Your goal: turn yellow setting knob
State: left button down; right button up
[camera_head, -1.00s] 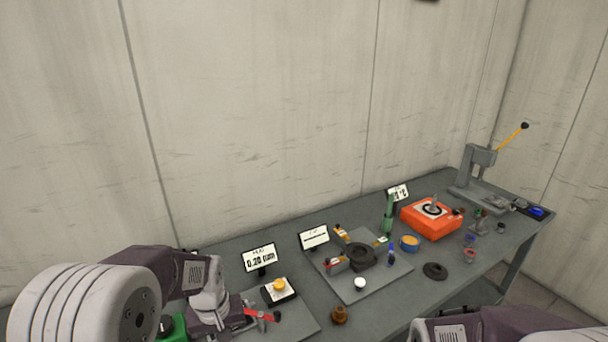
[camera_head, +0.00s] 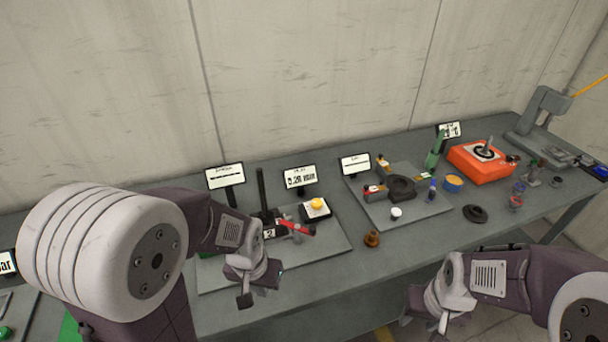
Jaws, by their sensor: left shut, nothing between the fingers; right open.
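The yellow setting knob (camera_head: 317,203) sits on a small white-and-black box (camera_head: 315,212) on a grey plate at the middle of the bench. A small display (camera_head: 300,179) stands behind it. My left gripper (camera_head: 246,298) is shut and empty, to the left of the knob and nearer to me, apart from it, over the plate's front edge. My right gripper (camera_head: 424,318) is low at the right, in front of the bench and well away from the knob; its fingers are hard to make out.
A red-handled part (camera_head: 297,227) and a dark upright post lie just left of the knob. A brown knob-like piece (camera_head: 372,239) stands at the front edge. Another plate (camera_head: 425,209) with a dark ring and an orange device (camera_head: 482,164) lie to the right.

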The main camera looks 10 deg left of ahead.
aim_at(317, 204)
jog(key=i+l+u, duration=0.15)
jog(key=l, duration=0.2)
jog(key=i+l+u, duration=0.25)
jog(key=i+l, duration=0.15)
jog(key=l, duration=0.35)
jog(key=i+l+u, duration=0.15)
jog(key=l, duration=0.25)
